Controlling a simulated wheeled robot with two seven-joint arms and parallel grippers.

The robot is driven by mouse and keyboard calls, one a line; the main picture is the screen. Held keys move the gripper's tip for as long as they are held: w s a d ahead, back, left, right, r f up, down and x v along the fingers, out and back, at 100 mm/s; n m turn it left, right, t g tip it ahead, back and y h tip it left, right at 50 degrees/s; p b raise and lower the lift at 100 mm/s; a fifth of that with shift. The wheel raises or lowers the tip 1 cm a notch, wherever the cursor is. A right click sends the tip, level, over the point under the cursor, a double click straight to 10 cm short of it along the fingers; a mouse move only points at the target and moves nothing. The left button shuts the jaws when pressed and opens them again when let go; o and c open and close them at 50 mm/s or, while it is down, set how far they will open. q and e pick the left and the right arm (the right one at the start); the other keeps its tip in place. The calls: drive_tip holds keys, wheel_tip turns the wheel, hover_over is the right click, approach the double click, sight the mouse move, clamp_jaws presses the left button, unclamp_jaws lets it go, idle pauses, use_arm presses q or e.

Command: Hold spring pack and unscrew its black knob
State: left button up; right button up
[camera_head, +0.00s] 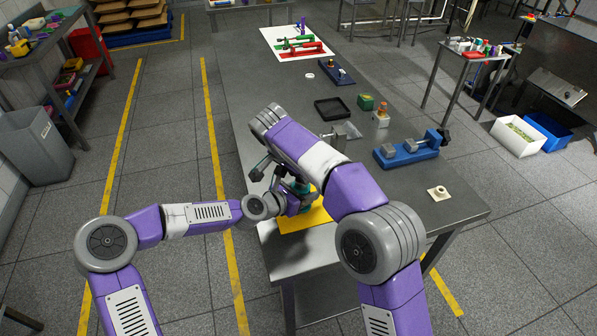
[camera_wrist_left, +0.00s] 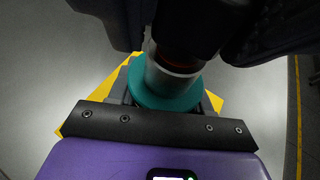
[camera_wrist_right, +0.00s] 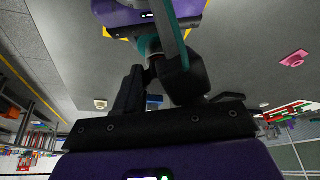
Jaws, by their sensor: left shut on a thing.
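The spring pack (camera_wrist_left: 150,98) shows in the left wrist view as a teal round part with a silver cylinder. My left gripper (camera_head: 292,192) is shut on it above a yellow patch (camera_head: 285,224) at the table's near left corner. A black knob (camera_wrist_left: 205,22) shows above the silver cylinder, partly hidden by dark fingers. My right gripper (camera_wrist_right: 158,78) is close by the pack's knob end. Its fingers show a gap, but I cannot tell if they touch the knob. The teal part also shows in the right wrist view (camera_wrist_right: 171,28). My right arm hides much of this in the head view.
On the grey table (camera_head: 245,85), a blue fixture (camera_head: 410,152) and a cream flanged part (camera_head: 438,193) stand to the right. A black tray (camera_head: 331,108) and a green box (camera_head: 366,101) lie farther back. The table's near right is mostly clear.

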drive_tip(key=c, duration=0.4)
drive_tip(key=n, duration=0.2)
drive_tip(key=n+t+y, duration=0.1)
drive_tip(key=n, duration=0.1)
drive_tip(key=shift+s+d, duration=0.1)
drive_tip(key=shift+d, duration=0.1)
clamp_jaws()
drive_tip(key=shift+a+m, duration=0.15)
drive_tip(key=shift+m, duration=0.45)
drive_tip(key=o, duration=1.6)
unclamp_jaws()
drive_tip(key=shift+r, duration=3.5)
drive_tip(key=c, duration=0.5)
